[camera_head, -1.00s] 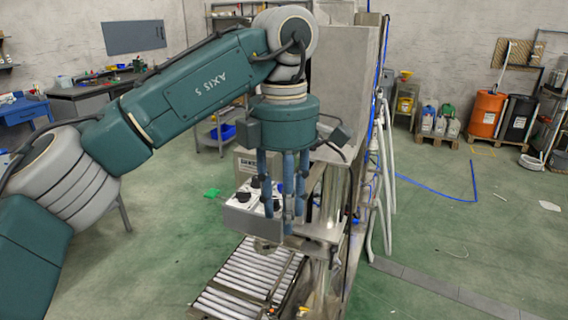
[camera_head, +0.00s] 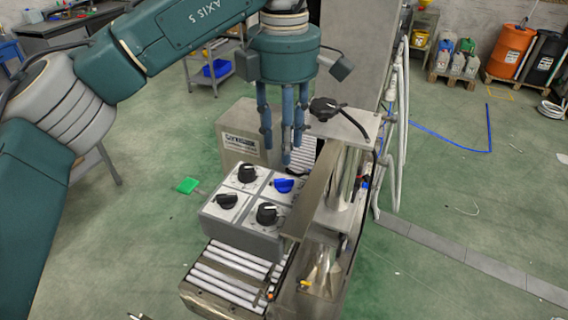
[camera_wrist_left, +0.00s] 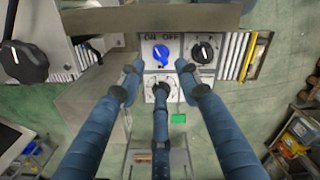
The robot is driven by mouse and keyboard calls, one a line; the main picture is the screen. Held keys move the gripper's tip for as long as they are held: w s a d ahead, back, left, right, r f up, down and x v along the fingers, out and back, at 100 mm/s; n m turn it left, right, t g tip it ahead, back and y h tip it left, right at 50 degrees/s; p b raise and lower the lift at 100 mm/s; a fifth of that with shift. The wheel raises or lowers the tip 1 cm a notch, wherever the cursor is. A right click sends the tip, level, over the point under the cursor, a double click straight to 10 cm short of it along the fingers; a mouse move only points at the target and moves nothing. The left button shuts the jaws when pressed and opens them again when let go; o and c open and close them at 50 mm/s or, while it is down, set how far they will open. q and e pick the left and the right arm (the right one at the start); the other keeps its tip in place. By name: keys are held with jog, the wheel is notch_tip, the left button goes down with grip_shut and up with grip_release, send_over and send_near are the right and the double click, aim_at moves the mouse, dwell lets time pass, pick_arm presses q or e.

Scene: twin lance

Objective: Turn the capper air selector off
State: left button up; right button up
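A grey control box (camera_head: 240,231) carries several knobs on white plates. One knob is blue (camera_head: 284,185); the others are black, among them a front one (camera_head: 267,213). In the left wrist view the blue knob (camera_wrist_left: 161,53) sits under the words ON and OFF; its exact pointing is too small to read. My left gripper (camera_head: 283,146) has its three blue fingers spread and empty, pointing down above the box's far side. In the left wrist view the fingertips (camera_wrist_left: 159,77) surround the area just below the blue knob, apart from it. My right gripper is not in view.
A metal bracket with a black knob (camera_head: 325,108) stands right of the box, close to my fingers. A steel plate (camera_head: 310,195) rises along the box's right edge. A roller conveyor (camera_head: 225,285) runs beneath. Green floor lies open at left.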

aim_at(284, 179)
pick_arm(q)
notch_tip(284, 179, down, 3)
jog(key=shift+f+p, duration=0.2)
jog(key=shift+p, duration=0.3)
notch_tip(284, 179, down, 4)
jog(key=shift+w+f+p, duration=0.15)
jog(key=shift+f+p, duration=0.05)
jog(key=shift+p, duration=0.35)
jog(key=shift+f, duration=0.2)
jog(key=c, duration=0.4)
grip_shut()
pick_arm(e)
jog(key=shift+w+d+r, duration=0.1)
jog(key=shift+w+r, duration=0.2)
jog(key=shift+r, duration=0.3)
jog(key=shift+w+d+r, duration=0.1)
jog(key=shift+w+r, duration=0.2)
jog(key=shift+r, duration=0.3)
